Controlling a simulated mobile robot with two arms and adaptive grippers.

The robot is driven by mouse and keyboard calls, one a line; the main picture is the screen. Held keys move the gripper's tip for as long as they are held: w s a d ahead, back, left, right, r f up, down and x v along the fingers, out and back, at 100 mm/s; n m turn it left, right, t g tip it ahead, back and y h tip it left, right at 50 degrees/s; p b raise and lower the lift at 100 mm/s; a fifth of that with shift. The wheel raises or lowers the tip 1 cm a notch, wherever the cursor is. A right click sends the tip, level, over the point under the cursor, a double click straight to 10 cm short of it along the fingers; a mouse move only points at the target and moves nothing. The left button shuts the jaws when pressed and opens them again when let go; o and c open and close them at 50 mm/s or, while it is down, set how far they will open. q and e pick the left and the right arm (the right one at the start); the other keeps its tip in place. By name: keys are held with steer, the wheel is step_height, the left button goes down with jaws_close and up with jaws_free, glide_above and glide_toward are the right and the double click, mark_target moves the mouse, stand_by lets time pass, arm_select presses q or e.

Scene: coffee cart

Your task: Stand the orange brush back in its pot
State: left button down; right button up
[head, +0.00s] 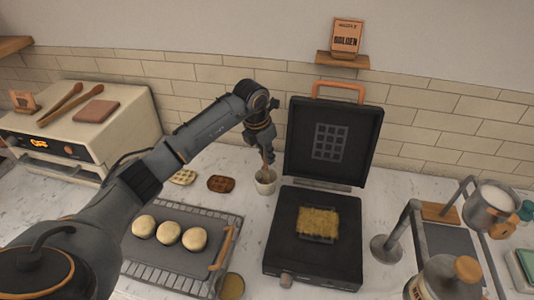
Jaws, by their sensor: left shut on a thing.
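The orange brush (267,159) is in my left gripper (266,149), which is shut on its upper part. The brush points down, close to upright. The small pale pot (265,186) stands on the counter just left of the open waffle iron. The brush's lower end is at the pot's mouth in the head view. I cannot tell whether it is inside the pot or just above or behind its rim. My right gripper is not in view.
The open waffle iron (283,245) holds a golden waffle (318,223). A light and a dark waffle lie left of the pot. A tray (140,270) with three round buns (168,233) is in front. A toaster oven (135,118) stands left; metal stands and jars crowd the right.

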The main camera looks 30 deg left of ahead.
arm_select(q)
steer(key=c, duration=1.3)
jaws_free()
steer(key=shift+c, duration=0.2)
steer(key=shift+r, duration=0.1)
steer(key=v, duration=1.1)
steer(key=shift+s+r, duration=0.15)
steer(key=shift+r, duration=0.2)
steer(key=shift+f, duration=0.1)
